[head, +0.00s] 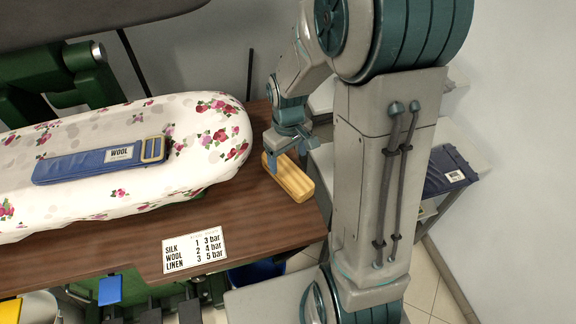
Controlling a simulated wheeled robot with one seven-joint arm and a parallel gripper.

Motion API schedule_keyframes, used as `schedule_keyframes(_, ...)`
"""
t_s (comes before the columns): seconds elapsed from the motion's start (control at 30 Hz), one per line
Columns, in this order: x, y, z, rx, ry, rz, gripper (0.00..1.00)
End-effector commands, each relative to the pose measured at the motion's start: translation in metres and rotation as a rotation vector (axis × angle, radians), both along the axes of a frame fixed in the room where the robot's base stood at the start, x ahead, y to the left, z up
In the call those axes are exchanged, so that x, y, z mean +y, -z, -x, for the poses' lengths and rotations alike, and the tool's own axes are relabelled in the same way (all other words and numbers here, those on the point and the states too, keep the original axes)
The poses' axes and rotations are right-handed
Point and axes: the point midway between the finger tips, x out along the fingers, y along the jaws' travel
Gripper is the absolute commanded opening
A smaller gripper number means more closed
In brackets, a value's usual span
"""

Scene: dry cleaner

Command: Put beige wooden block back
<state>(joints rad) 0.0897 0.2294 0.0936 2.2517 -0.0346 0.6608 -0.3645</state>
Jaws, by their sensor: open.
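The beige wooden block (292,182) lies on the brown wooden table (225,213), close to its right edge. My gripper (289,154) is open at the far end of the block. One blue finger reaches down in front of the block's left side, and the other is to the right. I cannot tell from this view whether either finger touches the block.
A flowered ironing board (215,150) fills the table's left side, with a blue WOOL strap (90,162) on it. A printed pressure card (194,252) lies at the table's front. A shelf with a dark blue folded item (447,172) stands right of my arm.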

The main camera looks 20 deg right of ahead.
Motion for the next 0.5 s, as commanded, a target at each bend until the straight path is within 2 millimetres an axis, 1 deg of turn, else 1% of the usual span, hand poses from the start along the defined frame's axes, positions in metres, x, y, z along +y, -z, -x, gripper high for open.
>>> schedule_keyframes(0.03,0.000,-0.013,-0.001,-0.007,0.001,0.000,0.76)
schedule_keyframes(0.1,0.000,-0.026,-0.001,-0.005,0.001,0.000,0.76)
schedule_keyframes(0.2,0.000,-0.040,-0.001,-0.003,0.001,0.000,0.76)
schedule_keyframes(0.37,0.000,-0.054,0.000,-0.003,0.003,0.000,0.76)
schedule_keyframes(0.47,0.000,-0.064,0.007,-0.016,0.020,0.003,0.76)
schedule_keyframes(0.5,0.000,-0.070,0.012,-0.027,0.034,0.005,0.76)
